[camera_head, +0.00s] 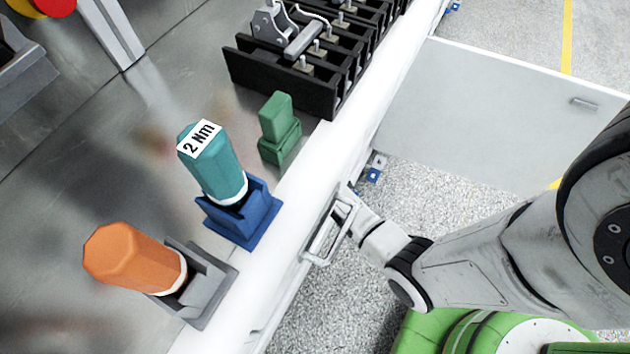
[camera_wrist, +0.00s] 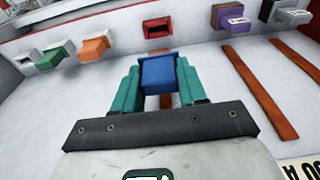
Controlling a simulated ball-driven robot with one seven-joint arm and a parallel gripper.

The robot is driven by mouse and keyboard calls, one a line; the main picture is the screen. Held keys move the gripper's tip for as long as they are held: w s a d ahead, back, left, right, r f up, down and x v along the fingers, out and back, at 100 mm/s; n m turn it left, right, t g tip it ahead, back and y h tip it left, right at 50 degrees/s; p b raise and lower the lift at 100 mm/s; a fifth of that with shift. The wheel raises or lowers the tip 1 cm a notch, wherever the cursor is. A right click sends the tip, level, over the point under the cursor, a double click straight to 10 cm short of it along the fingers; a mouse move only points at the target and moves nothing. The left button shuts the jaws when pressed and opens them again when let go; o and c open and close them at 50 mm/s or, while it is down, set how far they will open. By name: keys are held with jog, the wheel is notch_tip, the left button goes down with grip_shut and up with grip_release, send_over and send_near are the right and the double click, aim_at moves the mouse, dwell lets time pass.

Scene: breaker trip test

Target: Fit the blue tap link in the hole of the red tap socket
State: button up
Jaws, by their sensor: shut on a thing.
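In the wrist view, my gripper (camera_wrist: 158,85) is shut on the blue tap link (camera_wrist: 158,73), with one teal finger on each side of it. The red tap socket (camera_wrist: 157,27) is straight beyond the link, near the top of the picture, and its dark hole is empty. A strip of white panel shows between link and socket, so they look apart; the depth of the gap is hard to judge. In the head view, my arm reaches toward the bench's front edge; the fingers, the blue link and the red socket cannot be made out there.
Beside the red socket are an orange link (camera_wrist: 93,47), a green link (camera_wrist: 52,57) and a purple labelled link (camera_wrist: 232,18). In the head view, a white handle (camera_head: 318,240) is near my arm. A teal driver (camera_head: 214,167) and an orange-handled tool (camera_head: 130,258) stand in bench holders.

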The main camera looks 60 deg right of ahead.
jog(key=shift+f+b, duration=1.8)
jog(key=shift+f, duration=1.1)
jog(key=shift+p, duration=0.7)
jog(key=shift+f+b, duration=1.35)
jog(key=shift+f, duration=0.5)
jog(key=o, duration=1.2)
jog(key=shift+r, duration=0.1)
jog(key=r+p, duration=0.1)
jog(key=r, duration=0.2)
jog(key=s+r+p, duration=0.1)
jog(key=r, duration=0.3)
jog(key=r+p, duration=0.2)
jog(key=r, duration=0.1)
jog(key=shift+s+r, duration=0.15)
jog(key=shift+r, duration=0.15)
jog(key=shift+s, duration=0.1)
